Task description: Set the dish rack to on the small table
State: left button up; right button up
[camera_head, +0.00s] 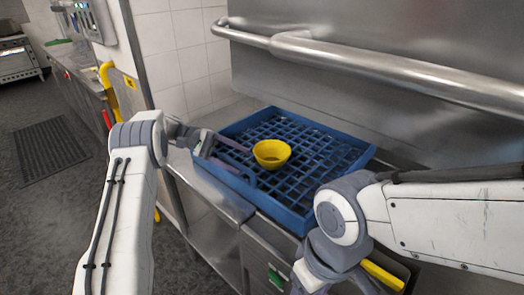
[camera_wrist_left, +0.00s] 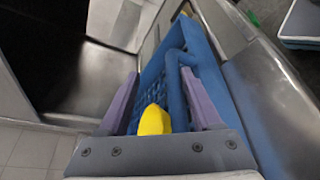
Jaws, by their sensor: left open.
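The blue dish rack (camera_head: 225,190) sits on a steel counter against the wall, with a gridded floor and low walls. A yellow bowl (camera_head: 271,153) stands in it; part of the bowl also shows in the left wrist view (camera_wrist_left: 154,121). My left gripper (camera_head: 243,162) is open at the rack's near left wall. In the left wrist view, its purple fingers (camera_wrist_left: 160,75) lie on either side of the rack's wall and handle loop (camera_wrist_left: 173,58); contact cannot be told. I cannot identify the small table.
A thick steel rail (camera_head: 400,78) runs along the wall above the rack. The steel counter's front edge (camera_head: 215,193) lies below the rack's left side. Open dark floor (camera_head: 50,215) lies at left with a black mat (camera_head: 52,150).

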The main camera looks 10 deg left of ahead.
pick_arm(q)
jog(key=shift+d+r, duration=0.25)
jog(key=shift+r, duration=0.9)
jog(key=s+d+r+b, duration=0.2)
jog(key=s+d+r, duration=0.2)
jog(key=d, duration=0.6)
notch_tip(320, 180, up, 3)
jog(key=shift+d+f, duration=0.2)
jog(key=shift+s, duration=0.1)
